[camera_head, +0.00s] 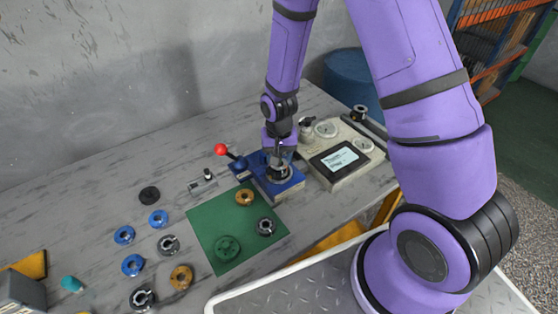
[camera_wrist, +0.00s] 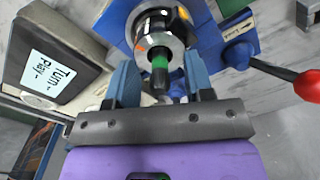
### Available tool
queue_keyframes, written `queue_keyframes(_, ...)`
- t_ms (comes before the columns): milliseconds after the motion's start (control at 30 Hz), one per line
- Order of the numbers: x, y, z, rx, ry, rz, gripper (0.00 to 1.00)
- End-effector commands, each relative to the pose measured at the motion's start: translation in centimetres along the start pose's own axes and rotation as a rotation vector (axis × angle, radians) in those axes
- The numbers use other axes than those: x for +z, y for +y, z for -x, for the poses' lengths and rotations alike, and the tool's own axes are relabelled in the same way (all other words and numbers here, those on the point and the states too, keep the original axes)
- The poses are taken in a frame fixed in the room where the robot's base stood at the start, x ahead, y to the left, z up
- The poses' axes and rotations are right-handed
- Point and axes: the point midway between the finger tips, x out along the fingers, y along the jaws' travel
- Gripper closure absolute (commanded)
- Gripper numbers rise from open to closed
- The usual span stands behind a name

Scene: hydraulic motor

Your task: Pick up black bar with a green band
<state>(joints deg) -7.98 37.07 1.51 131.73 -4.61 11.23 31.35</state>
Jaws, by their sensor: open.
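The black bar with a green band (camera_wrist: 160,72) shows in the wrist view, its near end toward the camera. It stands in the centre of a round metal part (camera_wrist: 150,28) on a blue fixture (camera_wrist: 205,35). My gripper (camera_wrist: 159,66) is open, with its two blue fingers on either side of the bar in the picture. I see no clear contact with the bar. In the head view my gripper (camera_head: 279,153) is just above the round part on the blue fixture (camera_head: 262,184); the bar itself cannot be made out there.
A lever with a red knob (camera_head: 220,149) rises left of the fixture. A device with a screen (camera_head: 341,160) stands close on the right. A green mat (camera_head: 213,223) with several round parts lies in front. More rings lie on the table's left side.

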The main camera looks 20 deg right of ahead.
Motion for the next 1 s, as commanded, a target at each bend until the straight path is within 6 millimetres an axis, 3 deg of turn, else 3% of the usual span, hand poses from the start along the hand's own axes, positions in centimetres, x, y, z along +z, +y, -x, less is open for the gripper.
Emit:
queue_keyframes(100, 0.0, 0.0, 0.0, 0.000, 0.000, 0.000, 0.52)
queue_keyframes(300, 0.0, 0.0, 0.0, 0.000, 0.000, 0.000, 0.98)
queue_keyframes(333, 0.0, 0.0, 0.0, 0.000, 0.000, 0.000, 1.00)
queue_keyframes(667, 0.0, 0.0, 0.1, 0.000, 0.000, 0.000, 1.00)
queue_keyframes(1000, -0.6, 0.0, 1.7, -0.001, 0.002, 0.000, 1.00)
